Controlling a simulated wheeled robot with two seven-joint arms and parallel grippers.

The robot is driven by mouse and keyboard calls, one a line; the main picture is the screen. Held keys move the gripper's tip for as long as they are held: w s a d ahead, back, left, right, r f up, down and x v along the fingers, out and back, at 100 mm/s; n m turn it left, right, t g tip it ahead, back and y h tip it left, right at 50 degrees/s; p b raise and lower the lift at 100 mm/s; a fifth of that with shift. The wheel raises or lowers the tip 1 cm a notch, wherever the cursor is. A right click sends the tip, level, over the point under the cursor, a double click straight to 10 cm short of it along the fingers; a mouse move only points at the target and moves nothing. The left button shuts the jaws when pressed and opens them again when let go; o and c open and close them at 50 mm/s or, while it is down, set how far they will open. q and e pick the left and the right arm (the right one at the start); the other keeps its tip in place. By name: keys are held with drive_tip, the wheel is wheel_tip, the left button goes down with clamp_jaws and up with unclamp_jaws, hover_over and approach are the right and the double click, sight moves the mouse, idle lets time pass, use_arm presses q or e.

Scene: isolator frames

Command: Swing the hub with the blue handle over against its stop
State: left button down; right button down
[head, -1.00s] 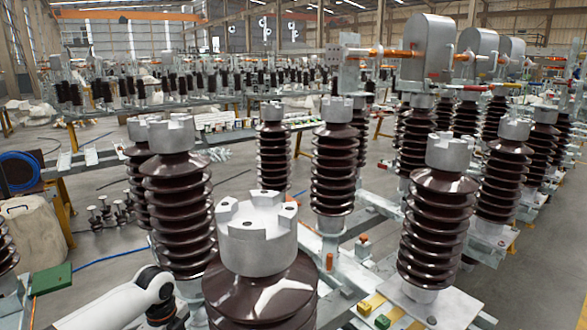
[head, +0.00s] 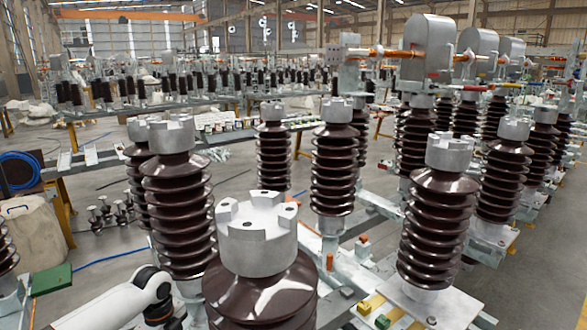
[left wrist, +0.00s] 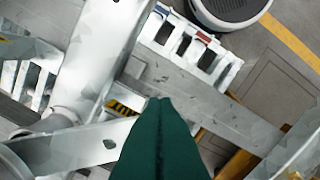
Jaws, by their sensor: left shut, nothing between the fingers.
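I cannot make out a hub with a blue handle in either view. My left gripper (left wrist: 160,105) shows in the left wrist view as two dark green fingers pressed together, with nothing between them. Its tips are over grey metal beams (left wrist: 190,85); I cannot tell whether they touch anything. In the head view my left arm comes in at the bottom left, and its gripper is hidden, with a large brown insulator (head: 262,295) beside the arm. My right gripper is in neither view.
Ribbed brown insulators with grey metal caps (head: 447,152) stand close around my left arm. Small yellow (head: 371,303) and green (head: 383,321) blocks sit on the metal base at the lower right. A slotted white metal piece (left wrist: 190,45) and a yellow-black label (left wrist: 122,108) show near the fingers.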

use_arm(q)
drive_tip(key=shift+w+a, duration=0.15)
drive_tip(key=shift+a, duration=0.8)
drive_tip(key=shift+r, duration=0.1)
drive_tip(key=shift+d+p, duration=0.7)
drive_tip(key=shift+d, duration=0.2)
